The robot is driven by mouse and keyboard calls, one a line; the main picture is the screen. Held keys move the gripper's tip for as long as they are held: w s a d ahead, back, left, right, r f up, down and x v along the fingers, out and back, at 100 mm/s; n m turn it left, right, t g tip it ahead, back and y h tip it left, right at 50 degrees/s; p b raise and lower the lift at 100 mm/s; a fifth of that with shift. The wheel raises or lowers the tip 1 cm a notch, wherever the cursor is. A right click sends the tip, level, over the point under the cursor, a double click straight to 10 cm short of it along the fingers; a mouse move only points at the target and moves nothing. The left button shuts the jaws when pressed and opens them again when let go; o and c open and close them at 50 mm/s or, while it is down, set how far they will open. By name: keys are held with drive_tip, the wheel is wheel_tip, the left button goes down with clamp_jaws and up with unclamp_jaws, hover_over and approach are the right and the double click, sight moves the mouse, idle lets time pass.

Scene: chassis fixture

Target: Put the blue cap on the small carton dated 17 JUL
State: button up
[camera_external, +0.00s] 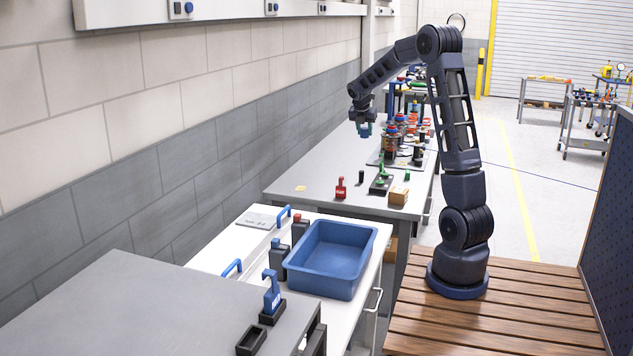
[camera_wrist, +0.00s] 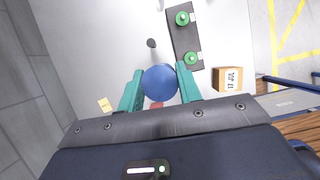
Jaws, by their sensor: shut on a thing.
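My gripper (camera_wrist: 160,90) has its two teal fingers closed on a round blue cap (camera_wrist: 159,83). The small tan carton (camera_wrist: 227,80) carries a white label reading 17 JUL and lies right of the cap in the wrist view. In the external view the carton (camera_external: 399,195) sits near the bench's front right edge, below and to the right of my gripper, apart from it.
A black holder with two green knobs (camera_wrist: 186,38) lies beside the carton. A red-handled piece (camera_external: 341,188) and a small dark piece (camera_external: 361,178) stand nearby on the grey bench (camera_external: 285,180). A blue bin (camera_external: 330,260) is on the white bench. Red-topped assemblies stand farther back.

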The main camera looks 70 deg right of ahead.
drive_tip(key=r+m, duration=0.2)
hover_over(400, 189)
drive_tip(key=a, duration=0.1)
wheel_tip(400, 189, down, 20)
drive_tip(key=shift+w+a+f, duration=0.1)
drive_tip(key=shift+a+f, duration=0.05)
drive_tip(key=shift+f, duration=0.1)
drive_tip(key=shift+f+g, duration=0.1)
drive_tip(key=shift+g, duration=0.2)
drive_tip(key=o, duration=0.9)
drive_tip(key=shift+o, duration=0.2)
